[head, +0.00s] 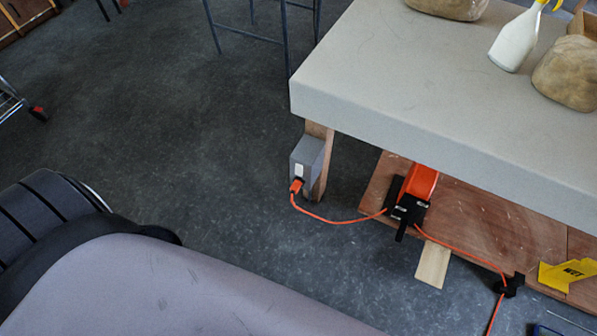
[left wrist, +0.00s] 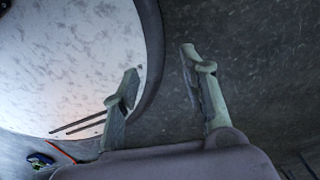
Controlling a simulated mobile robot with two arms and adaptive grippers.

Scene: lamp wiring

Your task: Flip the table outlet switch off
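The table outlet is a grey box (head: 307,158) fixed to the wooden table leg (head: 321,160) at the table's near left corner, in the head view. A pale switch (head: 299,170) shows on its front face, and an orange plug (head: 296,186) sits in it below the switch. The switch's position is too small to tell. In the left wrist view my left gripper (left wrist: 158,65) is open and empty, its two fingers apart over dark floor and a pale rounded surface. The outlet is not in that view. Neither gripper shows in the head view.
An orange cord (head: 335,220) runs from the plug to an orange and black device (head: 412,195) on the low wooden shelf (head: 480,215). The grey tabletop (head: 400,70) overhangs the outlet. A metal-legged stool (head: 250,35) stands behind. The floor left of the outlet is clear.

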